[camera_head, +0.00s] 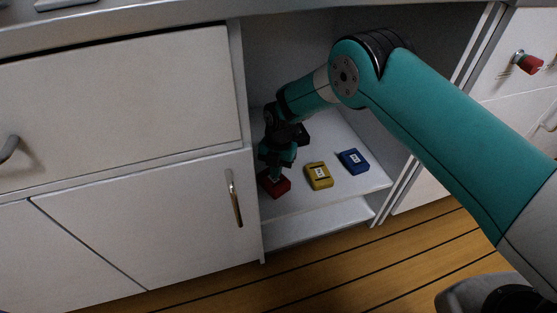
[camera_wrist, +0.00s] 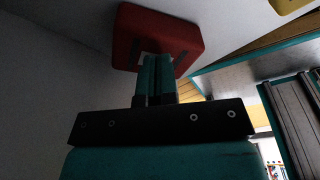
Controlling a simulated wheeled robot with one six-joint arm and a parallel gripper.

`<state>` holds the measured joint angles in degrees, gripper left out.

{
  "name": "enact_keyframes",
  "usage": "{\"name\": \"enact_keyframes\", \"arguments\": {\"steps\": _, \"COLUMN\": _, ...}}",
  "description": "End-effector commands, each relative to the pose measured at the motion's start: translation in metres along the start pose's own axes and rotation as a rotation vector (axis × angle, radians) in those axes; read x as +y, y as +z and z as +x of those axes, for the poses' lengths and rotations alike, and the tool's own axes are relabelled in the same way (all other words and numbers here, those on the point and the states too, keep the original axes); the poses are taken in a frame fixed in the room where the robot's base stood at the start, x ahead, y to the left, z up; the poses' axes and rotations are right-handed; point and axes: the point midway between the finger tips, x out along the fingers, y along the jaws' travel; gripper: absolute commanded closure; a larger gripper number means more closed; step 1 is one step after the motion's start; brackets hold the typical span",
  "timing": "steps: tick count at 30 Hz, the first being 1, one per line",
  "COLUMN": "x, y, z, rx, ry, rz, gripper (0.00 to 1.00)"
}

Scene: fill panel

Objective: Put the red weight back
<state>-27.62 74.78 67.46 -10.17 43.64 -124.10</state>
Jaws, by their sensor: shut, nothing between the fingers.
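The red weight (camera_head: 275,187) lies on the cabinet shelf at its left side, near the front edge. In the wrist view the red weight (camera_wrist: 157,32) is at the top, just beyond my fingertips. My gripper (camera_head: 277,174) reaches down into the open cabinet, right over the weight. In the wrist view the two fingers of my gripper (camera_wrist: 157,65) are together, with nothing between them. The fingertips overlap the weight's pale label in view; whether they touch it I cannot tell.
A yellow weight (camera_head: 319,176) and a blue weight (camera_head: 353,161) lie to the right on the same shelf (camera_head: 335,197). The cabinet's left wall stands close beside my gripper. A closed door with a handle (camera_head: 234,198) is left of the opening. A red knob (camera_head: 527,62) is at far right.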

Motion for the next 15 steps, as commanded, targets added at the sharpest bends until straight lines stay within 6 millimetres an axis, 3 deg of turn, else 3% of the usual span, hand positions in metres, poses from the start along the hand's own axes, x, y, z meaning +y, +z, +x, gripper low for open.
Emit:
{"name": "enact_keyframes", "arguments": {"steps": 4, "x": 0.002, "y": 0.013, "z": -0.003, "rx": 0.0, "ry": 0.002, "rz": -0.003, "gripper": 1.0}}
{"name": "enact_keyframes", "arguments": {"steps": 15, "x": 0.002, "y": 0.075, "z": -0.013, "rx": 0.0, "ry": 0.004, "rz": -0.004, "gripper": 1.0}}
